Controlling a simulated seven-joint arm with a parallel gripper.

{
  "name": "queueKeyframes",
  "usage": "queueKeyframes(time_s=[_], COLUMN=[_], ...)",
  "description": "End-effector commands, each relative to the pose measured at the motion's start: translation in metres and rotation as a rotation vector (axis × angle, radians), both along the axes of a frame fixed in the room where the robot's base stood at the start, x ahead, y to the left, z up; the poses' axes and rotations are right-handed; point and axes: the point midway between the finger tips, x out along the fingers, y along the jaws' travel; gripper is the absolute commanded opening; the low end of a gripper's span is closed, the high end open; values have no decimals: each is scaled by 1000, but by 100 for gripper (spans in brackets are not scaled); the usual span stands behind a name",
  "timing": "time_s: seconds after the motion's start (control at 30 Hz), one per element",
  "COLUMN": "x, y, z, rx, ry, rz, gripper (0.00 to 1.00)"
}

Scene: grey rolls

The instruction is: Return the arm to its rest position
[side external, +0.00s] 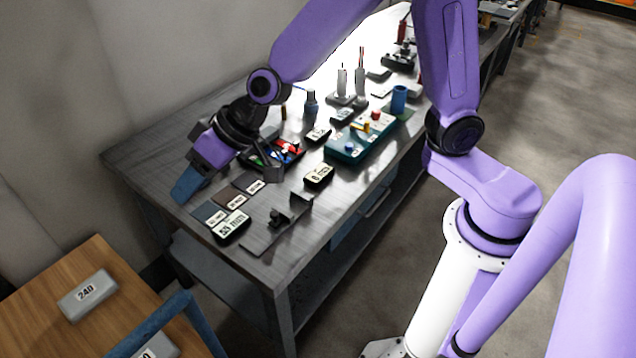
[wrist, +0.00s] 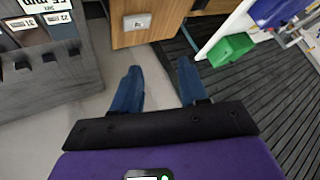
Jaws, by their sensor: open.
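My gripper (side external: 188,184) is at the left end of the grey workbench (side external: 135,160) in the side view, with its blue fingers tilted downward. In the wrist view its two blue fingers (wrist: 158,72) stand well apart with nothing between them, so it is open and empty. My purple arm reaches across above the bench from the right. In the side view one finger mostly hides the other.
Labelled grey blocks (side external: 231,224), a teal box (side external: 362,137) and a blue cup (side external: 398,99) stand on the bench. A wooden table (side external: 40,290) with a grey block (side external: 88,296) is at lower left. A green bin (wrist: 231,48) shows in the wrist view.

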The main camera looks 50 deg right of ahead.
Motion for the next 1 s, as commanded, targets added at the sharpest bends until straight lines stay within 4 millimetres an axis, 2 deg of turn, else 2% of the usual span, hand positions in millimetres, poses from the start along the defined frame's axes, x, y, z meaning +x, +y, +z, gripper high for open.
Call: queueKeyframes(time_s=[0.03,0.17,0.3,0.4,0.5,0.6,0.7,0.8,1.0], x=[-26,-93,-158,-196,-224,-241,-249,-253,-253], y=[-8,-36,-85,-127,-167,-199,-219,-228,-228], z=[4,6,3,1,-1,-2,-2,-3,-3], rx=[-22,-118,-264,-387,-507,-604,-670,-699,-699], ry=[26,101,167,201,220,231,234,236,236], rz=[79,274,458,562,637,682,706,714,714], gripper=[43,43,43,43,43,43,43,43,43])
